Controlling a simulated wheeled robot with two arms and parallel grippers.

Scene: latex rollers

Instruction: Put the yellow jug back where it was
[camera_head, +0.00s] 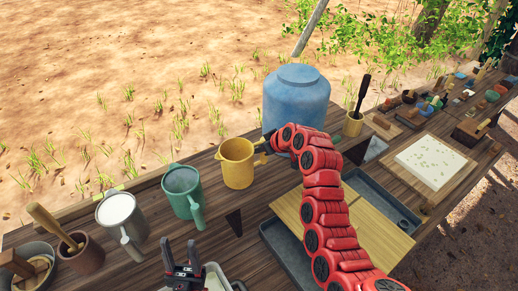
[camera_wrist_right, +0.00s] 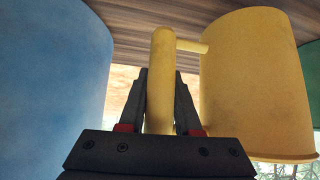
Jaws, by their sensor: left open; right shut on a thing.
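The yellow jug (camera_head: 237,165) is upright at the back edge of the wooden table, between the green jug (camera_head: 184,193) and the blue barrel (camera_head: 296,98). I cannot tell whether its base touches the wood. My right gripper (camera_head: 266,148) is shut on the yellow jug's handle, on the side toward the barrel. In the right wrist view the handle stands between the two fingers (camera_wrist_right: 160,100), with the jug's body (camera_wrist_right: 255,85) to the right and the barrel (camera_wrist_right: 50,90) to the left. My left gripper (camera_head: 185,258) is open and empty at the bottom of the head view.
A grey tray (camera_head: 280,250) with a yellowish board (camera_head: 300,212) lies under my right arm.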

